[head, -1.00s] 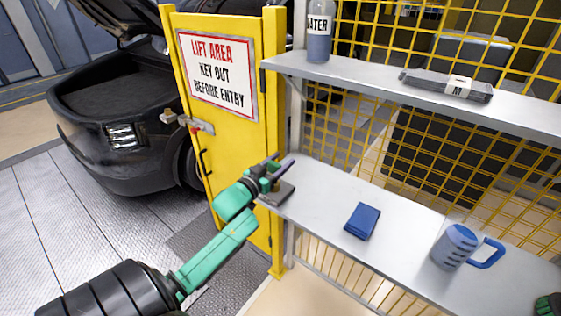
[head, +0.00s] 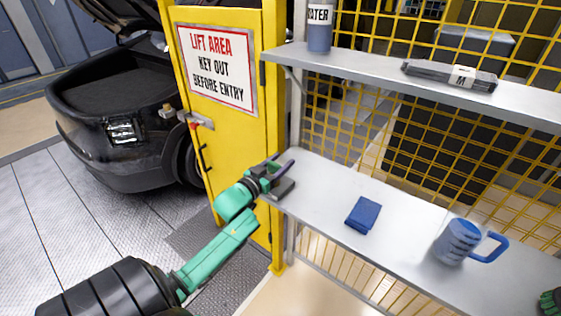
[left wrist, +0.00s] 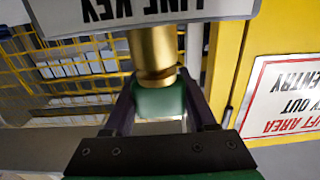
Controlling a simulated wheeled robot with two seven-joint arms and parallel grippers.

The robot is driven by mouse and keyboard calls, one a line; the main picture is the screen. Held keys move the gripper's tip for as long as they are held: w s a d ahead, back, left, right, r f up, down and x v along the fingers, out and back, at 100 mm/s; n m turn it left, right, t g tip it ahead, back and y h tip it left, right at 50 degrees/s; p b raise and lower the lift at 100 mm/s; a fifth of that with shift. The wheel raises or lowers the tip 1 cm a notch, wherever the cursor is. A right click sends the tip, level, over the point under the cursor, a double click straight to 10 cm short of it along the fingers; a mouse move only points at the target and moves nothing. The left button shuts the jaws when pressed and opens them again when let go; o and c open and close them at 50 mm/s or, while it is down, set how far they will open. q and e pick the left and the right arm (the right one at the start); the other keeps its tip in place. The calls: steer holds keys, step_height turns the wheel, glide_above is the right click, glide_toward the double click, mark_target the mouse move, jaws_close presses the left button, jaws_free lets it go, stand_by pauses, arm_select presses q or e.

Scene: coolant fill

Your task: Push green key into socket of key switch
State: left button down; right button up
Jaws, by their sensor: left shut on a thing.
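My left gripper (head: 279,170) is at the left end of the lower shelf, beside the yellow gate post. In the left wrist view its dark fingers (left wrist: 162,107) are shut on the green key (left wrist: 159,98). A brass cylinder (left wrist: 152,48) stands in line with the key and meets it. I cannot tell how far the key sits in a socket. In the head view the key is hidden by the gripper. A green and black part (head: 550,302) at the lower right edge looks like my right gripper, mostly cut off.
The yellow gate (head: 228,130) with its sign stands left of the lower shelf (head: 320,185). A blue folded cloth (head: 363,215) and a blue jug (head: 457,241) are on that shelf. The upper shelf (head: 380,76) holds a bottle (head: 319,28) and a grey packet (head: 449,76).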

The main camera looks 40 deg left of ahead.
arm_select(q)
steer(key=shift+f, duration=0.4)
steer(key=shift+c, duration=0.6)
jaws_free()
steer(key=shift+s, duration=0.25)
steer(key=s+b, duration=0.3)
steer(key=s, duration=1.1)
steer(key=shift+d, duration=0.2)
